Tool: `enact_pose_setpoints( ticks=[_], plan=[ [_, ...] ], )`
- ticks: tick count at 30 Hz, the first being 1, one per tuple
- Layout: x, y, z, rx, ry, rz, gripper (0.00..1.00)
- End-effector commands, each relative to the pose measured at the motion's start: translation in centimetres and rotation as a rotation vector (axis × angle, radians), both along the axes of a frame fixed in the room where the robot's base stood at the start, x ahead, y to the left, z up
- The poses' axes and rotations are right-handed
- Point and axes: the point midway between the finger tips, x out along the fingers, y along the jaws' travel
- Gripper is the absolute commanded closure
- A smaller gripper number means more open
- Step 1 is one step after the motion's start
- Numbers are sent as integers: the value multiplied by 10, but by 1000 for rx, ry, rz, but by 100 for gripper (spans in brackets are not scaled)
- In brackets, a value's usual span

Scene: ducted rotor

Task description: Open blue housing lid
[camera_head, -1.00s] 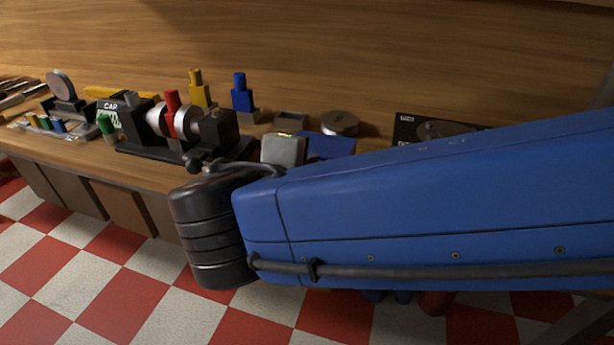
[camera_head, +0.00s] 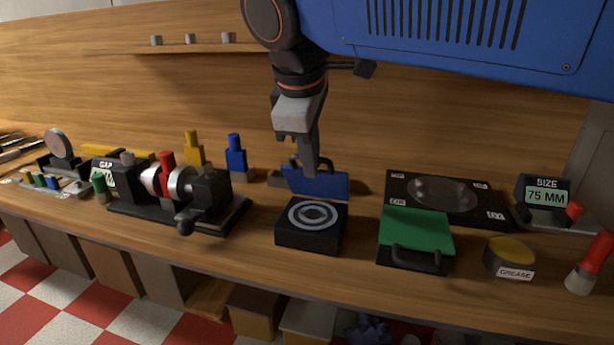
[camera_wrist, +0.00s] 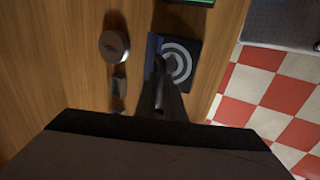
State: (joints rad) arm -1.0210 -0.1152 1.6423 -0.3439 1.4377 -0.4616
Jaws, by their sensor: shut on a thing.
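The blue lid (camera_head: 318,184) stands raised, roughly upright, at the back edge of its black housing (camera_head: 300,238). The housing's top is uncovered and shows pale concentric rings. My gripper (camera_head: 308,166) comes down from above and is shut on the lid's handle at its upper edge; the fingers partly hide the handle. In the wrist view the lid (camera_wrist: 152,48) shows nearly edge-on beside the ringed housing (camera_wrist: 196,48), with my gripper (camera_wrist: 160,75) at the lid.
A green-lidded box (camera_head: 416,232), a grease tin (camera_head: 508,255) and a red-handled brush (camera_head: 590,262) stand to the right. A black fixture (camera_head: 178,200) with a red part is on the left. A dark tray (camera_head: 440,195) lies behind the green lid.

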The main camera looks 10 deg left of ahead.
Motion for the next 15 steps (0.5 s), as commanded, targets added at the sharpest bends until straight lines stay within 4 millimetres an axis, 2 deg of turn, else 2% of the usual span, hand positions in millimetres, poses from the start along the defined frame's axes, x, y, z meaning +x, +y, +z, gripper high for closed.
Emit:
enact_pose_setpoints(
  ticks=[5,15],
  plan=[
    [21,-2,9,9,128,-8,100],
    [61,-5,22,7,121,-3,100]
  ],
)
